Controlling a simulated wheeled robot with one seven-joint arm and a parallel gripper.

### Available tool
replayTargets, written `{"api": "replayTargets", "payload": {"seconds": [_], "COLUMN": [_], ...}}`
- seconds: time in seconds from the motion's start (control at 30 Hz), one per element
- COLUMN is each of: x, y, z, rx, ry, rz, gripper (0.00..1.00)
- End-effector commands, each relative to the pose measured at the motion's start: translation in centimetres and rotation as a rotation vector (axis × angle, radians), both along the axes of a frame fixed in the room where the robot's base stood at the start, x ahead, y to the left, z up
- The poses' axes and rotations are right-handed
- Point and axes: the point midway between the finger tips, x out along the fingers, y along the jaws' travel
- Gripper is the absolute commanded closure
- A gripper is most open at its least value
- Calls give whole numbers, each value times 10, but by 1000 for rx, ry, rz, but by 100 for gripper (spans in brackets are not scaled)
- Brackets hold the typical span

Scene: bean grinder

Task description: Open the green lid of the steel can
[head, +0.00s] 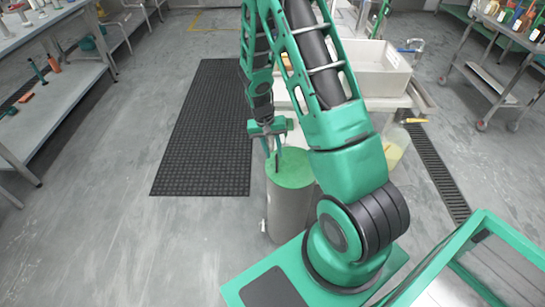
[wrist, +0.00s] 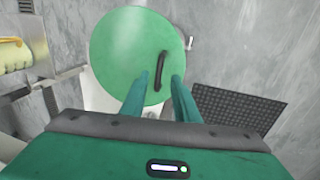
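The steel can (head: 287,211) is a grey cylinder standing on the floor in front of my base in the head view. Its green lid (head: 291,170) lies flat on top; the lid also fills the upper middle of the wrist view (wrist: 118,50). A dark curved handle (wrist: 161,70) stands on the lid, right of its centre. My gripper (head: 274,148) points down above the lid. In the wrist view its two fingers (wrist: 158,88) are apart, with the handle's lower end appearing between them. I see no contact with the handle.
A table with a white sink-like basin (head: 378,70) stands behind the can to the right. A black floor mat (head: 207,130) lies to the left. A workbench (head: 55,110) is far left and a trolley (head: 500,75) far right. The floor left of the can is clear.

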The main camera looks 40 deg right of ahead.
Motion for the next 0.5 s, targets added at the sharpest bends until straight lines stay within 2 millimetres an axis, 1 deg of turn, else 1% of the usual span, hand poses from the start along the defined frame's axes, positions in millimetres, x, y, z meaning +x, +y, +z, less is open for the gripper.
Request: {"api": "replayTargets", "payload": {"seconds": [0.03,0.1,0.2,0.3,0.5], "x": [-1,-2,-3,-4,-3], "y": [-1,-3,-4,-5,-5], "z": [-8,-16,-24,-28,-29], "rx": [0,0,0,0,-1], "ry": [2,2,1,1,-1], "rz": [-1,0,0,0,0], "gripper": [72,72,72,72,72]}}
